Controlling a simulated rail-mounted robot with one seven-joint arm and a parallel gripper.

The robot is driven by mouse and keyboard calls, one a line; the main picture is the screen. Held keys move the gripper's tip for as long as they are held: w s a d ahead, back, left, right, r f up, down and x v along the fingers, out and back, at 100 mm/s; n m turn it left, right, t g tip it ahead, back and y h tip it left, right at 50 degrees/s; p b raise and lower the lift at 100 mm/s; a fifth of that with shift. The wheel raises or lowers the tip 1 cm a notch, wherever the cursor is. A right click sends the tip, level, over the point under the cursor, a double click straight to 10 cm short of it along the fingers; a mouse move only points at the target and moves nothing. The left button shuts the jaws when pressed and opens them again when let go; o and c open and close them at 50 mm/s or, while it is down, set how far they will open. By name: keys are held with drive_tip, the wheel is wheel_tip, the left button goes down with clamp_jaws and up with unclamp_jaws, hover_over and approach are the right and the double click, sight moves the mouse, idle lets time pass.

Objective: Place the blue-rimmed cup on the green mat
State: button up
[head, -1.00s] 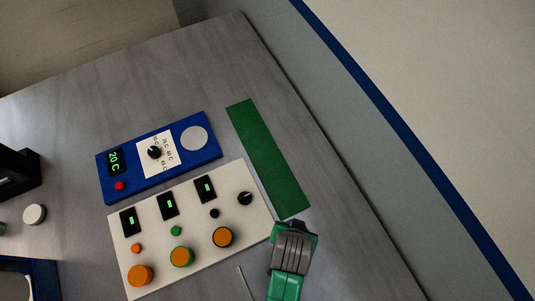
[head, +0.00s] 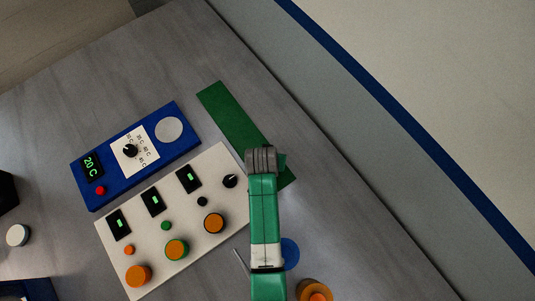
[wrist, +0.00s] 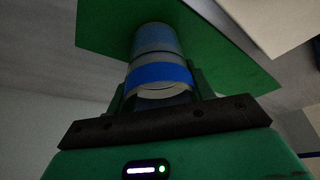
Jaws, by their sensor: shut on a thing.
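The green mat (head: 232,113) is a long strip on the grey table, right of the two panels. My gripper (head: 264,161) is over its near end and hides part of it. In the wrist view my gripper (wrist: 160,92) is shut on the blue-rimmed cup (wrist: 158,57), a pale cylinder with a bright blue band (wrist: 160,74). The cup is in line with the fingers, and the mat (wrist: 215,38) lies beyond it. I cannot tell whether the cup touches the mat. In the head view the cup is hidden by my gripper.
A white panel (head: 150,215) with several knobs and displays lies left of the mat. A blue panel (head: 112,188) reading 20 C lies behind it. A blue disc (head: 291,252) and an orange-topped round object (head: 315,292) are near my arm. The table's far part is clear.

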drive_tip(key=shift+f, duration=0.2)
drive_tip(key=o, duration=1)
drive_tip(key=shift+r, duration=0.1)
drive_tip(key=p+v, duration=0.1)
drive_tip(key=v, duration=1.1)
drive_tip(key=shift+p, duration=0.4)
